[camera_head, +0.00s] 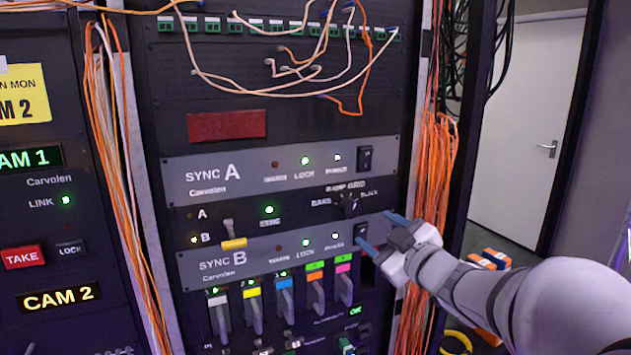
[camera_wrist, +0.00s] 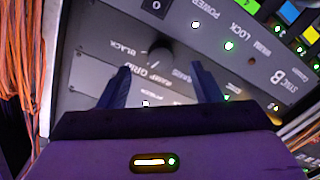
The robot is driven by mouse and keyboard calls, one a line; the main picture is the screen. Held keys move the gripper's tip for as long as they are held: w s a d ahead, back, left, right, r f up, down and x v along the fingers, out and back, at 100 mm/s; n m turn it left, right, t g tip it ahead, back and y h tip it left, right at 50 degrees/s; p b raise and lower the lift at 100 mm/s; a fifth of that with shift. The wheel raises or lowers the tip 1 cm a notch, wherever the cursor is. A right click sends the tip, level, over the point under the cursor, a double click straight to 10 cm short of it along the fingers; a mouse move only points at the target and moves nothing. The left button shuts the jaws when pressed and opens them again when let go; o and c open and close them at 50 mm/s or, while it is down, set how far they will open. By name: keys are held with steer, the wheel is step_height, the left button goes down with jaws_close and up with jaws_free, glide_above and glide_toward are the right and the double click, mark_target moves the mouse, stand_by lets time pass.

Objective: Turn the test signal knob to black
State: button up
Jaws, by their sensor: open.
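The test signal knob (camera_head: 348,205) is a small dark round knob on the black panel between the SYNC A and SYNC B units. The labels BARS, RAMP, GRID and BLACK (camera_head: 369,193) arc over it, with BLACK at the right end. I cannot tell which label it points to. My gripper (camera_head: 379,229) is open and empty, to the lower right of the knob in the head view. In the wrist view the knob (camera_wrist: 159,52) shows just beyond the gap between my open fingers (camera_wrist: 160,82), not gripped. The BLACK label (camera_wrist: 124,48) lies left of it there.
Rocker switches sit on SYNC A (camera_head: 365,159) and SYNC B (camera_head: 361,232), close to the knob. A toggle lever (camera_head: 232,236) and several coloured levers (camera_head: 285,298) stick out. Orange cables (camera_head: 436,170) hang right of the rack. A white door (camera_head: 520,130) stands behind.

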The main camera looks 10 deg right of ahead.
mark_target(353, 210)
steer(key=shift+y, duration=0.5)
steer(key=x, duration=0.5)
steer(key=r+p+x, duration=0.1)
steer(key=x, duration=0.1)
steer(key=shift+w+a+r, duration=0.1)
steer(key=shift+w+a, duration=0.2)
steer(key=shift+a, duration=0.05)
steer(key=c, duration=1)
